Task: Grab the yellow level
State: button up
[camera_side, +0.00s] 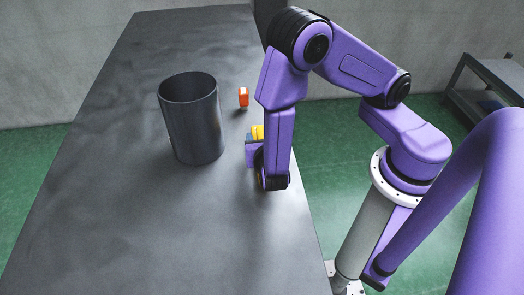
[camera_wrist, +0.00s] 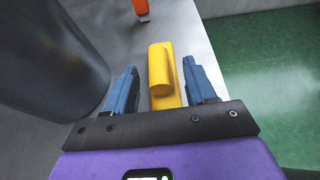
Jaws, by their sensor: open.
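The yellow level (camera_wrist: 160,68) lies between the two blue fingers of my gripper (camera_wrist: 163,88) in the wrist view, with a visible gap on either side. The gripper is open. Its near end is hidden behind the gripper's dark crossbar. In the side view only a small yellow part of the level (camera_side: 257,131) shows beside my arm. My gripper (camera_side: 252,140) is there close above the table, mostly hidden by my own arm.
A large dark grey cylinder (camera_side: 193,120), open at the top, stands left of my gripper. An orange object (camera_side: 243,97) stands farther back on the dark table (camera_side: 110,190). The table's right edge runs close beside the level. The table's front left is clear.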

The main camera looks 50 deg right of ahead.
grip_shut()
dwell(0.4)
jog(key=shift+r, duration=0.8)
jog(key=s+d+r, duration=0.3)
jog(key=s+r, duration=0.8)
jog(key=s, duration=0.2)
jog(key=shift+s+r, duration=0.15)
jog(key=shift+s, duration=0.15)
